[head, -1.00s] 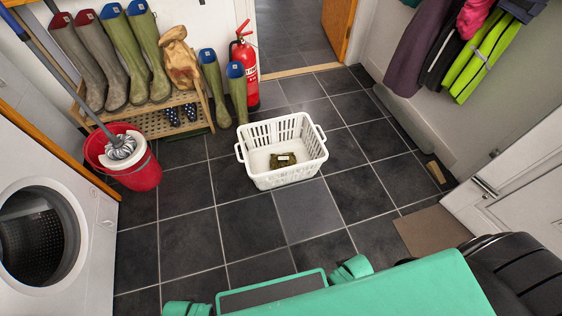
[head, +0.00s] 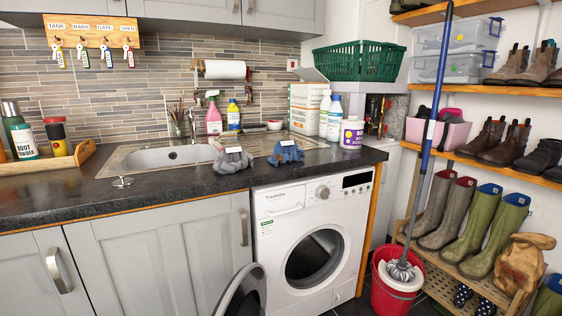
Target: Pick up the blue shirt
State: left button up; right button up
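A crumpled blue cloth (head: 287,154), which looks like the blue shirt, lies on the dark worktop (head: 130,196) near its front edge, above the washing machine. A small white tag stands on top of it. A crumpled grey cloth (head: 232,161) with a similar tag lies just to its left. Neither of my grippers is in view.
The washing machine (head: 278,220) has its round door (head: 242,293) swung open. Bottles and a white tub (head: 351,134) stand behind and right of the blue cloth. A mop leans in a red bucket (head: 391,295) at right. The worktop's left front is mostly clear.

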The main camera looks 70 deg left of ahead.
aim_at(289, 151)
jog(key=u, duration=2.1)
jog(key=l, duration=0.1)
